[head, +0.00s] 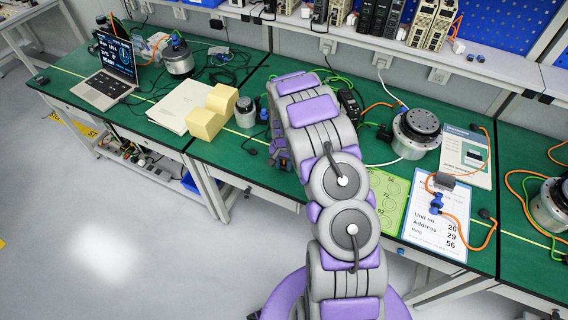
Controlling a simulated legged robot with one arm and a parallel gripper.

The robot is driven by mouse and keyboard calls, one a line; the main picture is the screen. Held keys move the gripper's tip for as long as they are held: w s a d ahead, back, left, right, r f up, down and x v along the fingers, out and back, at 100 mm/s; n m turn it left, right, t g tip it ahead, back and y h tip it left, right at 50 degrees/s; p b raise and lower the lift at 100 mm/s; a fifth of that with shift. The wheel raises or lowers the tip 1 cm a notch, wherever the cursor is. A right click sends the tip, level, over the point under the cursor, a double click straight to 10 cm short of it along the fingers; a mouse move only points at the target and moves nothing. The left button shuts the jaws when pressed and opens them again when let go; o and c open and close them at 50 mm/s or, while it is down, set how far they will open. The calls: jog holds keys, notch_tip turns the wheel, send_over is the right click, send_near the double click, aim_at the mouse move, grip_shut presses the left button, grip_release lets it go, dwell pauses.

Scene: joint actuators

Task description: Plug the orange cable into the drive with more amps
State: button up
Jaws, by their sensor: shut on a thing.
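My gripper (281,157) is low over the green bench, left of my raised arm and largely hidden behind it. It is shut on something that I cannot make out. An orange cable (471,222) with blue connectors lies over the white "Unit no." sheet at the right. Another orange cable (376,106) runs near the large round actuator (416,131). Several drives stand in a row on the shelf above, including dark ones (378,17) and beige ones (432,22). Their amp ratings are too small to read.
A green numbered sheet (393,199) lies right of my arm, beside the white sheet (424,235). A yellow block (212,112), papers (172,108), a small motor (245,112) and a laptop (107,78) are to the left. Another actuator (551,205) is at far right. Left floor is clear.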

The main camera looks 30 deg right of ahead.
grip_shut()
jog(key=shift+r, duration=0.1)
jog(key=shift+r+p, duration=0.75)
jog(key=shift+r, duration=1.7)
